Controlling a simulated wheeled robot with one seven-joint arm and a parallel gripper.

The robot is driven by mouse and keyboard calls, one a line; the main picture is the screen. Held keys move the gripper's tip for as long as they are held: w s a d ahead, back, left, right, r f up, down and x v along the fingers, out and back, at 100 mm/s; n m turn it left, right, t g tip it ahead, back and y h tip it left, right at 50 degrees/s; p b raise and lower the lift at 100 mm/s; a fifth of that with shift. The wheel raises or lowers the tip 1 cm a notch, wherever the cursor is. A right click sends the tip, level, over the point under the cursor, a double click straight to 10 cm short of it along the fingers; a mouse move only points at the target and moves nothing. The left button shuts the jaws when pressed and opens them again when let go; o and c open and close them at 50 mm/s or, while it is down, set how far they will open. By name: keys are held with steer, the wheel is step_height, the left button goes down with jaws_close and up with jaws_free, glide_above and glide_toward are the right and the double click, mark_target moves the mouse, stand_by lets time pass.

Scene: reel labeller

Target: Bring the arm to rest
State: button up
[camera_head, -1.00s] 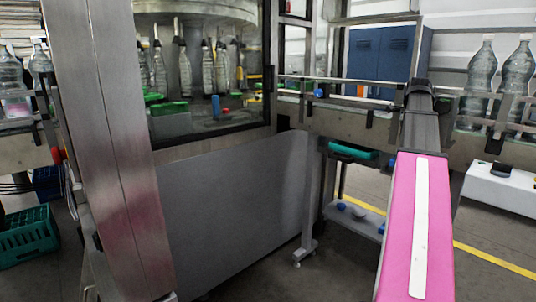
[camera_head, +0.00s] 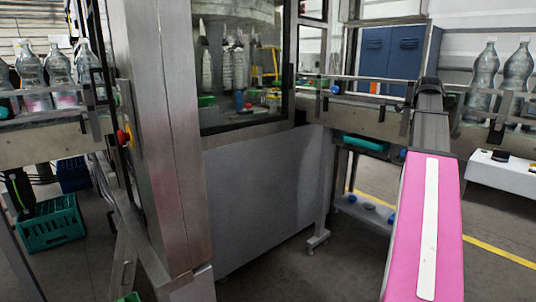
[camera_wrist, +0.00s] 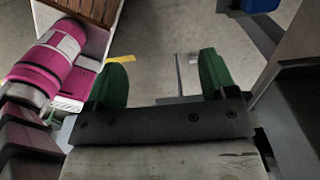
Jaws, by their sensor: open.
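My gripper (camera_wrist: 163,65) shows in the wrist view with its two green fingers spread well apart. I cannot make out the gripper in the head view. A pink and grey link of my arm (camera_head: 428,225) reaches up the right side of the head view and hides part of the machine's frame behind it.
A labelling machine with a steel column (camera_head: 155,140) and grey side panel (camera_head: 265,190) fills the middle. Bottles stand on conveyors at left (camera_head: 60,70) and right (camera_head: 485,75). A teal crate (camera_head: 52,228) is on the floor at left.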

steer(key=a+f+n, duration=0.7)
steer(key=a+f, duration=0.2)
steer(key=f, duration=0.5)
steer(key=a+f+n, duration=0.6)
steer(key=a+f, duration=0.4)
steer(key=f, duration=0.4)
steer(key=s+a+f+n, duration=0.5)
steer(key=a+f+n, duration=0.2)
steer(key=f, duration=0.3)
steer(key=s+a+f+n, duration=0.6)
steer(key=a+f+n, duration=0.1)
steer(key=a+f, duration=0.3)
steer(key=shift+n, duration=0.4)
